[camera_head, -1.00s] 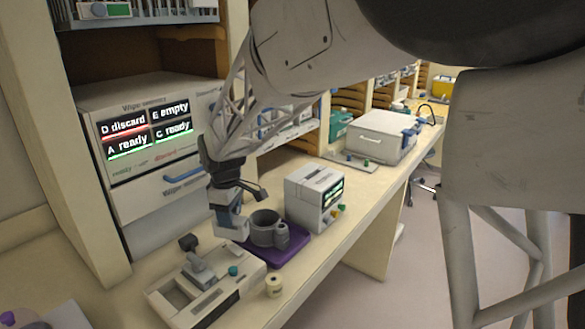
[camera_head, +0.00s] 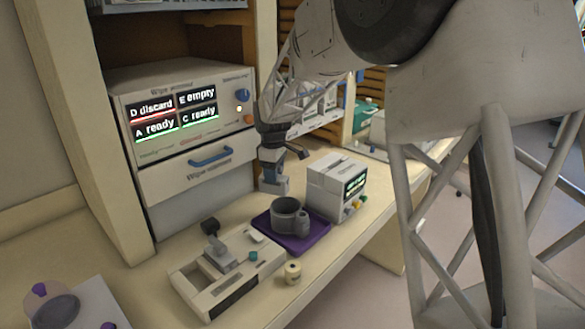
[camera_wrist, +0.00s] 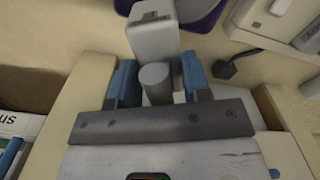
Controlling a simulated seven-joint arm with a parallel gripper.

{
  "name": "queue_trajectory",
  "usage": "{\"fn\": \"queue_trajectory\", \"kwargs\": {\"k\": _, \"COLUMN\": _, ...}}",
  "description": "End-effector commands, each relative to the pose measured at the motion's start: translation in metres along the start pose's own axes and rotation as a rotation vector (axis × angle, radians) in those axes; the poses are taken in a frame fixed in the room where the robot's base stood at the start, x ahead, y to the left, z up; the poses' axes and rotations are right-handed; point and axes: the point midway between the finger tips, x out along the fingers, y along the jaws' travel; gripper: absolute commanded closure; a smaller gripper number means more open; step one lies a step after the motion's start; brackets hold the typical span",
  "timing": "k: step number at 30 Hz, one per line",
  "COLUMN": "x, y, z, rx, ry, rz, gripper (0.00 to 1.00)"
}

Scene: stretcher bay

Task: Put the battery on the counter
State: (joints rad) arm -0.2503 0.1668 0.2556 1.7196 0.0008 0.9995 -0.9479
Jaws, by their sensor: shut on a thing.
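My gripper (camera_head: 271,158) is shut on a pale grey block, which I take to be the battery (camera_head: 273,182). The block hangs below the fingers, behind and left of the grey mug. In the wrist view my gripper's blue fingers (camera_wrist: 155,82) stand either side of a grey cylindrical part, with the pale battery body (camera_wrist: 154,42) beyond it. The beige counter (camera_head: 335,238) runs below. The battery appears to be above the counter; the exact gap cannot be told.
A grey mug (camera_head: 287,214) stands on a purple tray (camera_head: 318,232). A white boxy device (camera_head: 333,187) is right of it. A slotted device (camera_head: 201,291) and a small cream container (camera_head: 293,272) are in front. The Wipe warmer cabinet (camera_head: 190,178) stands behind.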

Motion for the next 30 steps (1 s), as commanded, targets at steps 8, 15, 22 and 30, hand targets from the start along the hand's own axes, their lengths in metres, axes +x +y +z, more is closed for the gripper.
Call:
{"fn": "queue_trajectory", "kwargs": {"k": 8, "x": 0.000, "y": 0.043, "z": 0.001, "rx": 0.002, "ry": 0.000, "rz": 0.000, "gripper": 0.95}}
{"fn": "queue_trajectory", "kwargs": {"k": 15, "x": 0.000, "y": 0.078, "z": 0.001, "rx": 0.001, "ry": 0.000, "rz": 0.000, "gripper": 0.95}}
{"fn": "queue_trajectory", "kwargs": {"k": 22, "x": 0.000, "y": 0.110, "z": 0.002, "rx": 0.001, "ry": 0.000, "rz": 0.000, "gripper": 0.95}}
{"fn": "queue_trajectory", "kwargs": {"k": 30, "x": 0.000, "y": 0.146, "z": 0.003, "rx": 0.001, "ry": 0.000, "rz": 0.000, "gripper": 0.95}}
